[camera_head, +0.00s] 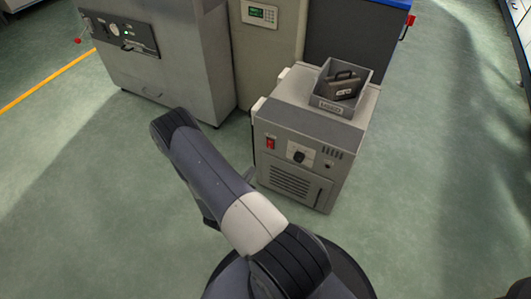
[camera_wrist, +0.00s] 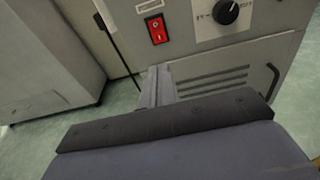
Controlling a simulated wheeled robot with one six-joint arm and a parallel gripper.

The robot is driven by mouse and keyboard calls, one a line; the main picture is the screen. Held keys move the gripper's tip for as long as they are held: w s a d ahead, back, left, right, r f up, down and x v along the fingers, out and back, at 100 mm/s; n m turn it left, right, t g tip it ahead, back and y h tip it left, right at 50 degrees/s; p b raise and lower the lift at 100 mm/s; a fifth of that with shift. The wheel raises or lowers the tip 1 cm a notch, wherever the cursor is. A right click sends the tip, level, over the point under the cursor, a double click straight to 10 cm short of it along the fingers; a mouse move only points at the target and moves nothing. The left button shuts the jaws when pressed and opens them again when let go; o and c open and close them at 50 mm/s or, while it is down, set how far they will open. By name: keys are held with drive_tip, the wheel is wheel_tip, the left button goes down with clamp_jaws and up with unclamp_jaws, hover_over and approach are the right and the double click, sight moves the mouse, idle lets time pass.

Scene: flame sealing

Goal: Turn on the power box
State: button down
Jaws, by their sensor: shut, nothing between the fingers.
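The power box (camera_head: 325,138) is a grey cabinet standing on the floor right of centre in the head view. Its front has a red rocker switch (camera_head: 270,143) at the upper left and a black knob (camera_head: 299,157) on a white plate. In the wrist view the red switch (camera_wrist: 157,29) is at the top centre and the knob (camera_wrist: 226,11) is at the top right. My gripper (camera_wrist: 159,72) is shut and empty, in front of the box and just below the switch in the picture, seemingly apart from it. In the head view my arm mostly hides the gripper. I cannot tell the switch's position.
A grey open bin (camera_head: 340,108) holding a dark case (camera_head: 342,86) stands on the box. Larger cabinets, one on the left (camera_head: 170,55) and one with a green display (camera_head: 268,45), stand behind. The green floor (camera_head: 440,200) is clear to the right.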

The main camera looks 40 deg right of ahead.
sight(269, 147)
drive_tip(key=b+x, duration=0.2)
drive_tip(key=x, duration=1)
drive_tip(key=shift+w, duration=0.1)
drive_tip(key=shift+b, duration=0.3)
